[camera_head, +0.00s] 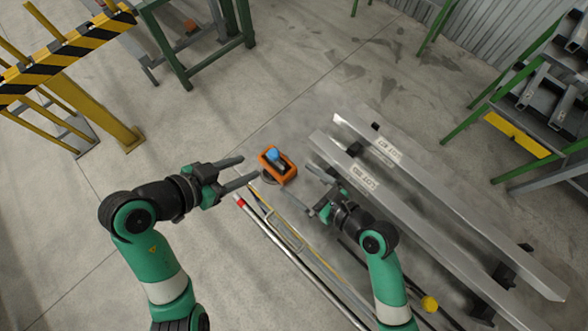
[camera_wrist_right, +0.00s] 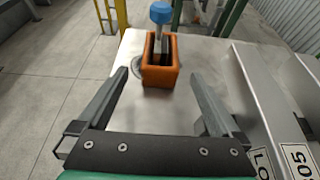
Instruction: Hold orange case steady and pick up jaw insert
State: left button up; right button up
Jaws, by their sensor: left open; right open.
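The orange case (camera_head: 289,173) is a small open-topped box between my two grippers; it also shows in the right wrist view (camera_wrist_right: 160,78). A grey piece with a blue top (camera_head: 272,154), which looks like the jaw insert, stands in the case and sticks up out of it. Its blue top (camera_wrist_right: 161,13) is clear in the wrist view; its lower end is hidden inside. My left gripper (camera_head: 250,166) is open just left of the case, apart from it. My right gripper (camera_head: 296,180) is open and empty, its fingers pointing at the case from the right.
Two long metal bars with lot labels (camera_head: 384,155) lie to the right of my right gripper. Thin rods, one with a red end (camera_head: 240,201), lie below the case. A dark round piece (camera_head: 269,180) sits beside the case. A striped barrier (camera_head: 85,42) stands far left.

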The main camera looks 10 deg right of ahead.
aim_at(275, 163)
jog(key=x, duration=1.1)
jog(key=shift+w+a+r, duration=0.1)
jog(key=shift+c, duration=0.3)
jog(key=c, duration=1.2)
pick_arm(q)
jog(key=shift+o, duration=0.3)
pick_arm(e)
jog(key=shift+c, duration=0.8)
pick_arm(q)
jog(key=o, duration=0.3)
jog(key=shift+d, duration=0.1)
